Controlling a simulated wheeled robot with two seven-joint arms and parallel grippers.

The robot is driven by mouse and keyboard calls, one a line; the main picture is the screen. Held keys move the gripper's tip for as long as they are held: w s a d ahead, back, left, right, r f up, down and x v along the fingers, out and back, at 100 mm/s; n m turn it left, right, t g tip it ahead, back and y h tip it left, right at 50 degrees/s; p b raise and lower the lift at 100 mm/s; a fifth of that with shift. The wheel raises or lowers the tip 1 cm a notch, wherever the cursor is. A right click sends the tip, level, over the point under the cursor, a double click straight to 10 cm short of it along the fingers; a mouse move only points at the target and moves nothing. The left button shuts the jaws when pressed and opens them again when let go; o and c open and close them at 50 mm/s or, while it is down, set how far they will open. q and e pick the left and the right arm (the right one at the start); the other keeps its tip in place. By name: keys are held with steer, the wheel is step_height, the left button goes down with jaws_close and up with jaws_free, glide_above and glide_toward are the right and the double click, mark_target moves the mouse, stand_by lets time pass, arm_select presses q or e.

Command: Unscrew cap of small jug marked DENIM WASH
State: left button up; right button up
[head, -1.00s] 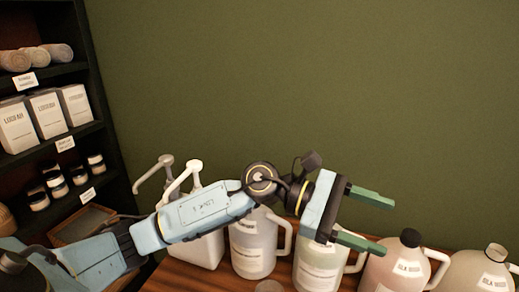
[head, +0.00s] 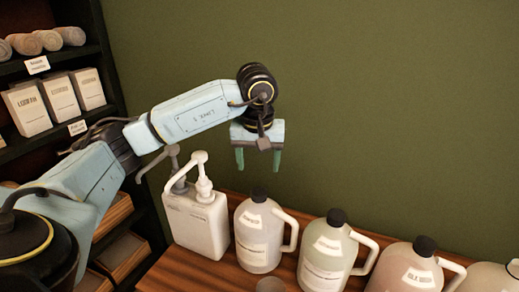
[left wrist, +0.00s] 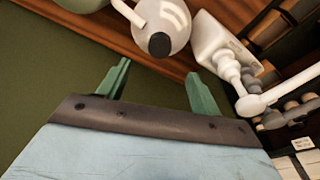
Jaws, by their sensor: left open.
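Several small handled jugs with black caps stand in a row on the wooden table. I cannot read DENIM WASH on any label. The nearest to my left gripper is a pale jug (head: 260,243) with a black cap (head: 258,195); to its right are a greenish jug (head: 326,252) and a pinkish jug (head: 400,272). My left gripper (head: 258,162) is open and empty, fingers pointing down, above and apart from the pale jug's cap. In the left wrist view a black cap (left wrist: 159,44) shows beyond the open fingers. My right gripper is not in view.
A white pump bottle (head: 192,228) stands left of the pale jug, its pump near my left arm. A dark shelf (head: 75,75) with boxes and rolls is at the left. Another jug (head: 490,278) is cut off at the right. The air before the green wall is clear.

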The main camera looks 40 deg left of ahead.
mark_target(259, 191)
arm_select(q)
steer(key=f, duration=0.6)
steer(key=w+f, duration=0.1)
steer(key=f, duration=0.2)
steer(key=shift+w+a+f, duration=0.1)
steer(key=shift+a+f, duration=0.1)
steer(key=shift+a, duration=0.2)
steer(key=c, duration=1.1)
